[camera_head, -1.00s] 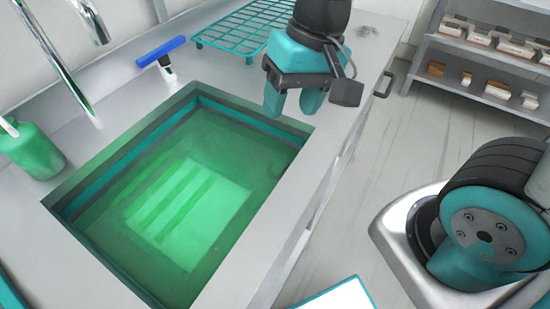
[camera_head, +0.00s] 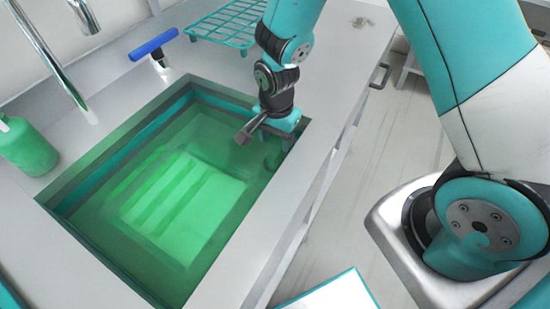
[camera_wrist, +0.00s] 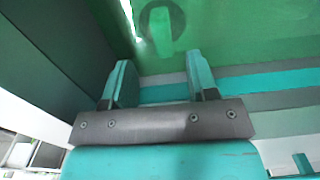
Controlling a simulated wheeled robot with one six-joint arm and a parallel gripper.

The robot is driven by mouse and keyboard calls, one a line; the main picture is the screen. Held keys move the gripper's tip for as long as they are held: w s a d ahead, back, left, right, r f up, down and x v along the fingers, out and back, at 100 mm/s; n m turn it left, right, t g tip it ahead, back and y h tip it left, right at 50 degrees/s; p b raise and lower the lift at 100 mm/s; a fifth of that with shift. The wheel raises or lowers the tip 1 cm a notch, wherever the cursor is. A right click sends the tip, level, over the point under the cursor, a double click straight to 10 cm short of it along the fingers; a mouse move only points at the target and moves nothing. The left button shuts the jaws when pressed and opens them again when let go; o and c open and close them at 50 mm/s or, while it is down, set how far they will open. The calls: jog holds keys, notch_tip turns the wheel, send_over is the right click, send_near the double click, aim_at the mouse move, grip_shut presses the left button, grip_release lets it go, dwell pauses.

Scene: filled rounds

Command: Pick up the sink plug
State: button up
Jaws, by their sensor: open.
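The sink (camera_head: 75,235) is full of green, murky water. In the wrist view a round, dark-ringed shape (camera_wrist: 160,30) with a paler upright piece shows through the green, beyond my fingertips; it looks like the sink plug, but it is blurred. I cannot make out the plug in the head view. My gripper (camera_wrist: 158,66) is open, with nothing between its fingers, and it is apart from the round shape. In the head view my gripper (camera_head: 272,158) points down inside the sink's far right corner, its fingers hidden or blurred by the water.
A green bottle (camera_head: 26,150) stands at left. The sink walls are close to my gripper. The right counter strip is clear.

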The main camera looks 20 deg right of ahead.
aim_at(276, 152)
jog(key=shift+w+f+p, duration=0.15)
jog(key=shift+f+p, duration=0.3)
jog(key=shift+f, duration=2.8)
grip_shut()
